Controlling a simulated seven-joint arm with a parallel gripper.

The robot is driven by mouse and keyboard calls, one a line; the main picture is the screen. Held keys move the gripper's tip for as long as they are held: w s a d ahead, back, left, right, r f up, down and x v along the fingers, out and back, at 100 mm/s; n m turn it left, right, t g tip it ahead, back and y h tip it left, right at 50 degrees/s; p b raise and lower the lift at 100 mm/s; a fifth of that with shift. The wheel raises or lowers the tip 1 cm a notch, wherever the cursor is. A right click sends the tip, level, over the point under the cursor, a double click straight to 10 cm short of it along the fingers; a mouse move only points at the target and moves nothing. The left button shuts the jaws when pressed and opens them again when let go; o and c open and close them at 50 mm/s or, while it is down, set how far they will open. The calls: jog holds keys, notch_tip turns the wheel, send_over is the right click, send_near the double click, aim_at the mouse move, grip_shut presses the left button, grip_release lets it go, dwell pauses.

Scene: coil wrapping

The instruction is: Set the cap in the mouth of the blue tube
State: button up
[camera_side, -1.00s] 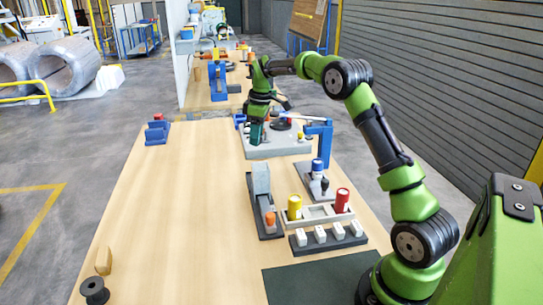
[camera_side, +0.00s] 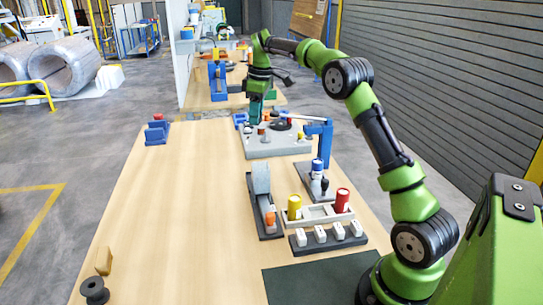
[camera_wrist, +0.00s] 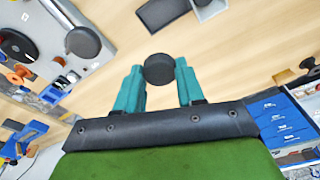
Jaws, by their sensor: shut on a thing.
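My gripper (camera_side: 257,119) is above the left part of the grey station board (camera_side: 270,152) at the table's far end. In the wrist view its two teal fingers (camera_wrist: 159,76) are shut on a dark round piece (camera_wrist: 159,68), which looks like the cap. The piece is too small to make out clearly in the side view. A short blue cylinder (camera_side: 317,165), probably the blue tube, stands on a grey base right of the middle, well apart from the gripper. Its mouth cannot be made out.
A blue post with an arm (camera_side: 321,140) stands beside the station board. A yellow cylinder (camera_side: 294,207) and a red one (camera_side: 342,200) stand in a pale tray nearer me. A blue rack (camera_side: 157,133) sits at the far left. The table's left half is mostly clear.

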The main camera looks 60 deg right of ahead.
jog(key=r, duration=0.3)
jog(key=shift+s+d, duration=0.3)
jog(key=s+d+m, duration=0.1)
jog(key=s+d, duration=0.3)
jog(key=s, duration=0.4)
jog(key=s+d+m, duration=0.1)
jog(key=s+d, duration=0.4)
jog(key=s, duration=0.3)
notch_tip(320, 180, down, 8)
jog(key=shift+s, duration=0.15)
jog(key=shift+f, duration=2.85)
jog(key=shift+f, duration=0.85)
